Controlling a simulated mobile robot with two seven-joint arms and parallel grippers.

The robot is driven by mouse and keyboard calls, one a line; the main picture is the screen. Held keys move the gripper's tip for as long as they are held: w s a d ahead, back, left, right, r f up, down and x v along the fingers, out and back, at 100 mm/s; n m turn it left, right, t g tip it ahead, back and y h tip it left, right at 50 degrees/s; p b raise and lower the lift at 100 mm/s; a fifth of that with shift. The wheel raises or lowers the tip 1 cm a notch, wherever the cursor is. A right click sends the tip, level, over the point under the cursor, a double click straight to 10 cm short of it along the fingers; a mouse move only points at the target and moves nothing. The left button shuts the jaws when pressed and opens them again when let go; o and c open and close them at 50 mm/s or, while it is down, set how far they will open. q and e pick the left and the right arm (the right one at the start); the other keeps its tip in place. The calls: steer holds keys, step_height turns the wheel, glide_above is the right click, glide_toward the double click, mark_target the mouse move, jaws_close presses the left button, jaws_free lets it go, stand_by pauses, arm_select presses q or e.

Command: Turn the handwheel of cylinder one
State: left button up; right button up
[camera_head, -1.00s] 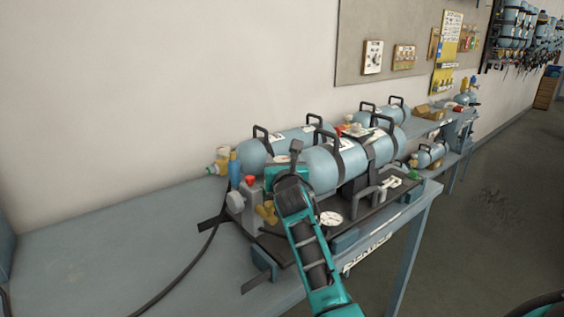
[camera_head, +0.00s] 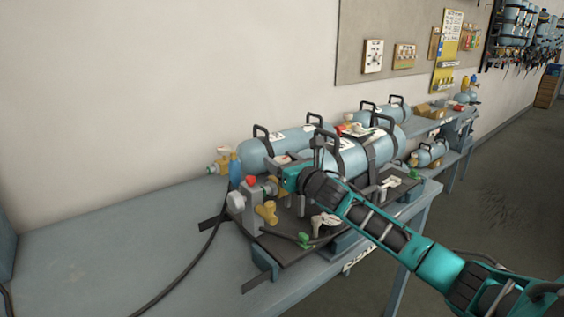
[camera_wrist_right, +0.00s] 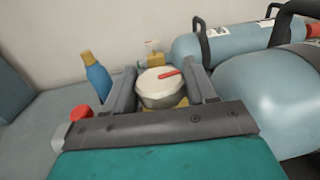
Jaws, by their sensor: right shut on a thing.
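Which is number one I cannot read. My right gripper (camera_head: 271,170) is at the left, valve end of the front cylinder, and its arm comes in from the lower right. In the right wrist view, its two grey fingers (camera_wrist_right: 165,82) are on either side of a round whitish handwheel (camera_wrist_right: 158,92) with a red mark, and are shut on it. In the head view the handwheel is mostly hidden by the gripper. My left gripper is not in view.
Close left of the gripper stand a blue bottle (camera_head: 234,170), a red knob (camera_head: 251,181) and a grey block with yellow fittings (camera_head: 267,211). A black hose (camera_head: 205,250) runs down across the bench (camera_head: 110,240). The bench's left part is clear.

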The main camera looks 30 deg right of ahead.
steer(key=n+y, duration=0.2)
steer(key=y, duration=0.2)
steer(key=shift+d+n, duration=0.15)
steer(key=shift+n, duration=0.25)
steer(key=shift+n+g+y+b, duration=0.85)
steer(key=shift+n+y, duration=0.45)
steer(key=shift+y, duration=0.8)
steer(key=shift+r+g+y, duration=0.1)
steer(key=shift+g+y, duration=0.15)
steer(key=shift+y, duration=0.05)
steer(key=o, duration=1)
steer(key=shift+a, duration=0.2)
steer(key=shift+c, duration=0.2)
